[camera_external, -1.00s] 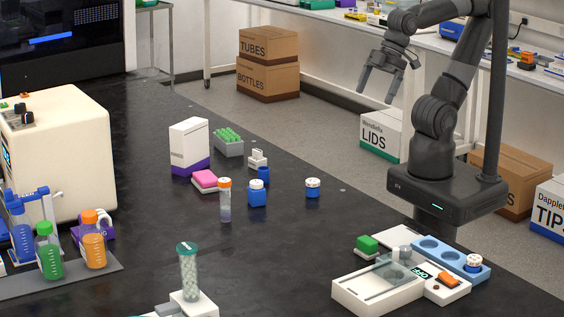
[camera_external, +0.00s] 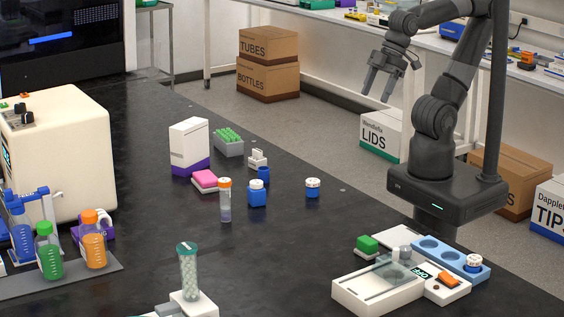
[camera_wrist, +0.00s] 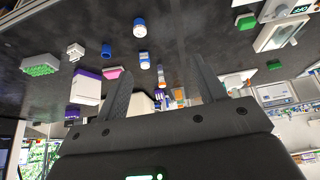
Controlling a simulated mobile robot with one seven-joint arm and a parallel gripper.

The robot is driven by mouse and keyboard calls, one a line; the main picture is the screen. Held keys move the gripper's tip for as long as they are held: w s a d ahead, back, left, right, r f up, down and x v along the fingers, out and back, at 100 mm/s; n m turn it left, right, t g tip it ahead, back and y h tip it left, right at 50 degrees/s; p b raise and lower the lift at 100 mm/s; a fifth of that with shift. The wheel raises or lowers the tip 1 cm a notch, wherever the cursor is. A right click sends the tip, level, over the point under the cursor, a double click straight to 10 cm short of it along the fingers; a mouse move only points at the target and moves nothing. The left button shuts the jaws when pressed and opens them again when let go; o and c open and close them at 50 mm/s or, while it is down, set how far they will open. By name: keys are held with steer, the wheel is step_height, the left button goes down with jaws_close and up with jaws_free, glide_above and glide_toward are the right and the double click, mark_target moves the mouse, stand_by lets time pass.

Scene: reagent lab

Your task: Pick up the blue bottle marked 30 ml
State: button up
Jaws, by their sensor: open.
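Two small blue bottles stand upright on the dark bench in the external view. One (camera_external: 257,197) is beside an orange-capped tube; the other (camera_external: 312,189), with a white top, stands alone to its right. They also seem to show in the wrist view, one nearer the tube (camera_wrist: 145,61) and one at the top (camera_wrist: 140,30). A similar bottle (camera_external: 473,264) sits in a light-blue holder. I cannot read a 30 ml mark on any. My gripper (camera_external: 377,96) is open and empty, raised beyond the bench's far edge, well away from the bottles. Its fingers (camera_wrist: 162,66) show in the wrist view.
The orange-capped tube (camera_external: 225,203), a pink block (camera_external: 204,179), a white-and-purple box (camera_external: 189,146) and a green rack (camera_external: 228,142) stand near the bottles. A white scale-like device (camera_external: 362,296) is at the right front. The bench right of the lone bottle is clear.

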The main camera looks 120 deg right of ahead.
steer(key=w+d+g, duration=0.2)
steer(key=w, duration=0.8)
steer(key=m+g, duration=0.2)
steer(key=g, duration=0.2)
glide_above(257, 182)
steer(key=f, duration=1.5)
steer(key=shift+s+a+f, duration=0.1)
steer(key=shift+a, duration=0.3)
steer(key=shift+d+f, duration=0.1)
steer(key=shift+f, duration=0.25)
step_height(257, 182, down, 5)
steer(key=shift+f, duration=0.15)
steer(key=shift+d+f, duration=0.2)
steer(key=shift+f, duration=1.2)
steer(key=shift+d+f, duration=0.15)
steer(key=shift+f, duration=1.2)
steer(key=shift+c, duration=0.2)
steer(key=c, duration=1)
